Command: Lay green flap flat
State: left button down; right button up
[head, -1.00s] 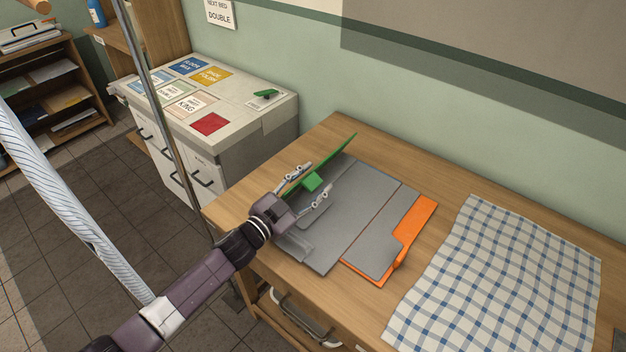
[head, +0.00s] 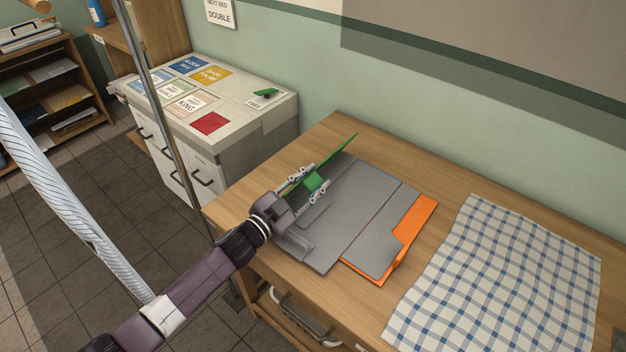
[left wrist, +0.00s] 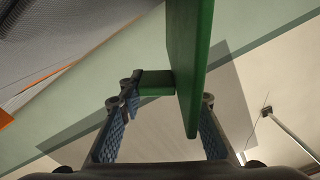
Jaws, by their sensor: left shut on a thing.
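The green flap (head: 337,152) stands tilted up at the left edge of a grey folding board (head: 365,200) on the wooden table. A small green tab (head: 314,181) sticks out from the flap's face. My left gripper (head: 309,182) is shut on the green flap at its tab, with a finger on each side. In the left wrist view the flap (left wrist: 190,60) rises edge-on between the fingers, and the tab (left wrist: 157,82) meets the left finger. My right gripper is not in view.
An orange flap (head: 415,222) lies at the board's right side. A blue checked cloth (head: 500,275) covers the table's right part. A cabinet (head: 240,110) with colored cards stands behind on the left. Bare wood (head: 440,185) lies behind the board.

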pick_arm(q)
jog(key=shift+w+a+r, duration=0.1)
jog(key=shift+a+r, duration=0.05)
dwell(0.3)
jog(key=shift+a+r+n+p, duration=0.1)
jog(key=shift+n+p, duration=0.2)
jog(key=shift+w+a+r+n+p, duration=0.55)
jog(key=shift+a+n, duration=0.15)
jog(key=shift+n, duration=0.1)
jog(key=shift+w+a+r+n, duration=0.2)
jog(key=shift+w+a+n, duration=0.25)
jog(key=shift+a+n, duration=0.3)
jog(key=shift+w+a+r+n, duration=0.15)
jog(key=shift+w+a+n, duration=0.5)
jog(key=shift+n, duration=0.3)
jog(key=shift+w+a+r, duration=0.1)
jog(key=shift+w+a, duration=0.25)
jog(key=shift+a, duration=0.4)
